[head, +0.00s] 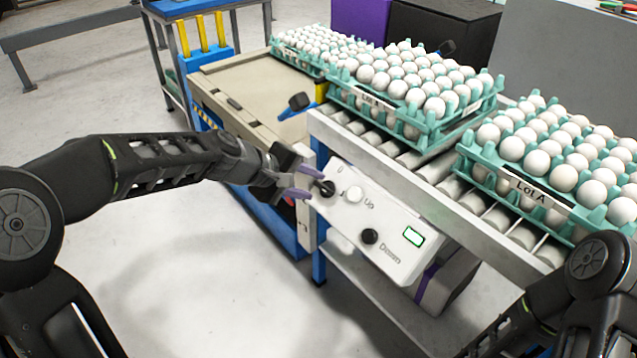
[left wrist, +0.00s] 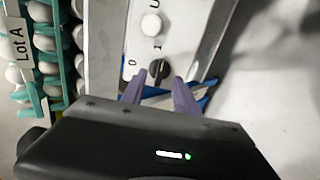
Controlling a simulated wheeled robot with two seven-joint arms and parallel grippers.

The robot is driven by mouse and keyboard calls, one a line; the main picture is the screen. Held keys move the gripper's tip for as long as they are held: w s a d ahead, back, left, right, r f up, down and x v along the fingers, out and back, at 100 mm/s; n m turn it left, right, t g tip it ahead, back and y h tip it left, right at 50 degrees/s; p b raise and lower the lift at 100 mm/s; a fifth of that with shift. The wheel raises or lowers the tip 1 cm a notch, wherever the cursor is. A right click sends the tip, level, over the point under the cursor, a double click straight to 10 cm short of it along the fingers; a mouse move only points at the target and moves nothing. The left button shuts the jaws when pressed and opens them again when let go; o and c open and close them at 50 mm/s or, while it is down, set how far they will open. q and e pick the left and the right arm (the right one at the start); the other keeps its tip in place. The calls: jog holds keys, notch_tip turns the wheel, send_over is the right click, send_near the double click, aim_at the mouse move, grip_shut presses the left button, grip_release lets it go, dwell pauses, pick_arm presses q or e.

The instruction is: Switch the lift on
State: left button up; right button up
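The lift's control panel (head: 385,225) is a white box on the conveyor's front side. It has a black rotary switch (head: 327,188) at its left end, a white Up button (head: 354,194) and a black Down button (head: 370,236). My left gripper (head: 316,186) is at the switch, its purple fingers apart. In the left wrist view, the switch (left wrist: 158,68) lies between the fingertips (left wrist: 159,76), with marks 0 and 1 beside it. A gap shows beside the knob; I cannot tell its exact setting. My right gripper is out of view, only its arm shows.
A small green-lit window (head: 413,236) is on the panel. Teal egg trays (head: 535,190) labelled Lot A stand on the roller conveyor (head: 400,150) behind the panel. A beige platform (head: 250,90) on a blue frame is to the left. The floor in front is clear.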

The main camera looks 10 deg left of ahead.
pick_arm(q)
jog(key=v, duration=0.4)
jog(key=shift+a+r+p, duration=0.1)
jog(key=shift+a+p, duration=0.1)
jog(key=shift+p, duration=0.2)
